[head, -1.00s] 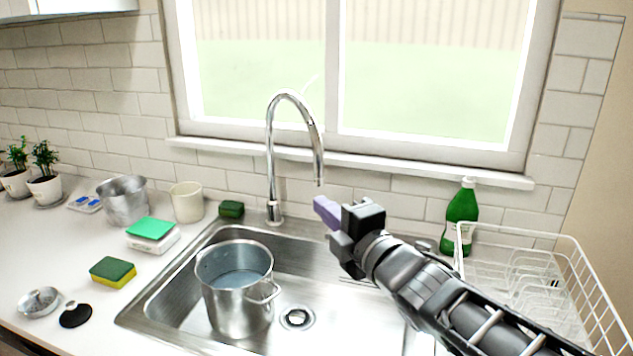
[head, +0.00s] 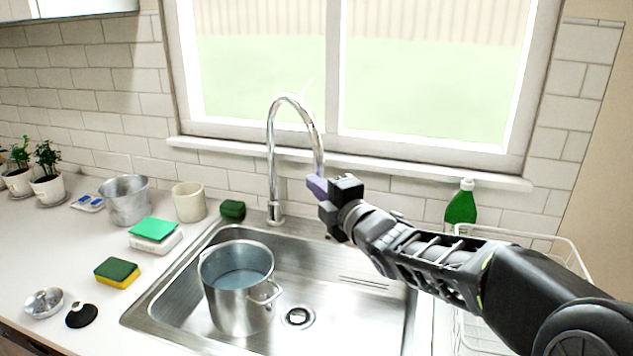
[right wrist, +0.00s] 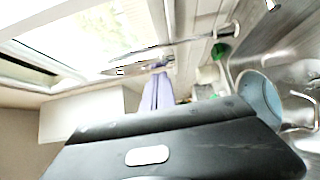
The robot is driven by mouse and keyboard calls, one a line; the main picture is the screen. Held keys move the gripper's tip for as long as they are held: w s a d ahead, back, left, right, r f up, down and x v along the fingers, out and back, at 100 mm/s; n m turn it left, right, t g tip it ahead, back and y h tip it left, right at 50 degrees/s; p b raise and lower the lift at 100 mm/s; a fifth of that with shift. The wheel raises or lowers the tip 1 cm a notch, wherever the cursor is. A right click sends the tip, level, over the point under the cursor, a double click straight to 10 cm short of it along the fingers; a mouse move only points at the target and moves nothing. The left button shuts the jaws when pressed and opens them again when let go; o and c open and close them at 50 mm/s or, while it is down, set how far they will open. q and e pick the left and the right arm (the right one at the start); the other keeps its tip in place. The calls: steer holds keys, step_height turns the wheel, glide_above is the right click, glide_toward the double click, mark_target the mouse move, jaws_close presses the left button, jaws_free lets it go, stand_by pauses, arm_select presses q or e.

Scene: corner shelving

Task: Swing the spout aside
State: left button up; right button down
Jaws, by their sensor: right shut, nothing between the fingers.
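The chrome spout (head: 297,100) rises from its base behind the sink and arches to the right, its tip hanging down over the back right of the sink. My right gripper (head: 314,184), with purple fingers, is shut and empty beside the lower end of the spout. Whether the fingers touch the spout I cannot tell; they cover its tip in the head view. In the right wrist view the purple fingers (right wrist: 157,92) are together and point toward the spout (right wrist: 145,65). My left gripper is not in view.
A metal pot (head: 238,290) with water stands in the left of the sink (head: 345,310). A green bottle (head: 460,208) and a white dish rack (head: 480,325) are on the right, partly behind my arm. Sponges, a cream cup (head: 188,202) and a bucket (head: 126,203) stand on the left counter.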

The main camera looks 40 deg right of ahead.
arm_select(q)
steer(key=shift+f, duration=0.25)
arm_select(e)
steer(key=shift+s+d, duration=0.25)
steer(key=shift+d, duration=1)
arm_select(q)
steer(key=shift+b, duration=0.3)
